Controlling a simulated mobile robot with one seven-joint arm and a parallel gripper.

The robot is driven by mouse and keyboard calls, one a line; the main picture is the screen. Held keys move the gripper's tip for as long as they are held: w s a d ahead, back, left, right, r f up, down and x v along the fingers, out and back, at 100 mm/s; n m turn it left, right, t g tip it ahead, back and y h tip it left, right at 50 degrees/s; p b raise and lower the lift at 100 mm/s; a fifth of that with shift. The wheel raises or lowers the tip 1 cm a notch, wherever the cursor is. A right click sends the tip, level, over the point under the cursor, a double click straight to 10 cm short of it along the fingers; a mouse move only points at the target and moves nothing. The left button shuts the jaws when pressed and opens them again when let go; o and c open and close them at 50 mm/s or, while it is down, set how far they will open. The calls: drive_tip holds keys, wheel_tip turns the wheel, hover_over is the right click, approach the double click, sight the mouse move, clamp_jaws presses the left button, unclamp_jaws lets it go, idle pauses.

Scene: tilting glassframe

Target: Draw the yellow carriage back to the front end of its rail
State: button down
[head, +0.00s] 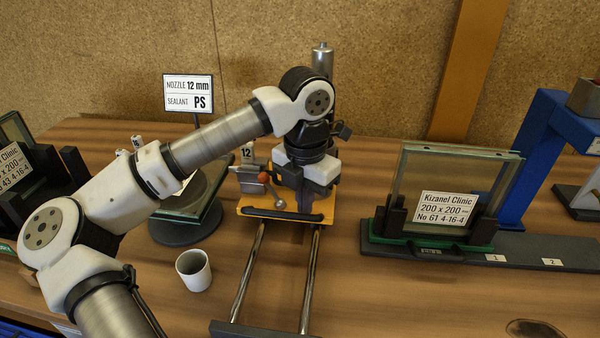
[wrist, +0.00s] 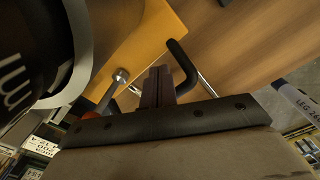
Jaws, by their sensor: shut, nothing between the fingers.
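The yellow carriage (head: 255,205) sits at the far part of its rail, two bright rods (head: 247,275) that run toward me to a dark front end piece (head: 262,330). A black bar handle (head: 275,215) lies along the carriage's front edge. In the wrist view the yellow plate (wrist: 150,40) and black handle (wrist: 178,50) show beyond my fingers. My gripper (wrist: 157,85) is shut and empty, over the carriage close to the handle. I cannot tell whether it touches. In the head view my wrist hides part of the carriage and the fingertips are hard to make out.
A lever with a red-orange knob (head: 264,177) stands on the carriage's left. A white cup (head: 194,269) stands left of the rail. A glass unit in a dark rack (head: 490,240) stands to the right. A round turntable (head: 180,230) is at the left. The space between the rods is clear.

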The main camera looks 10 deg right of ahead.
drive_tip(key=shift+f+b, duration=0.3)
drive_tip(key=shift+f, duration=0.25)
drive_tip(key=shift+s, duration=0.15)
drive_tip(key=s+a+b, duration=0.1)
drive_tip(key=s+a, duration=0.3)
drive_tip(key=s, duration=0.5)
drive_tip(key=s+a+b, duration=0.1)
drive_tip(key=s+a, duration=0.2)
drive_tip(key=s, duration=0.6)
drive_tip(key=shift+s+a+b, duration=0.15)
drive_tip(key=shift+a+b, duration=0.2)
idle(1.2)
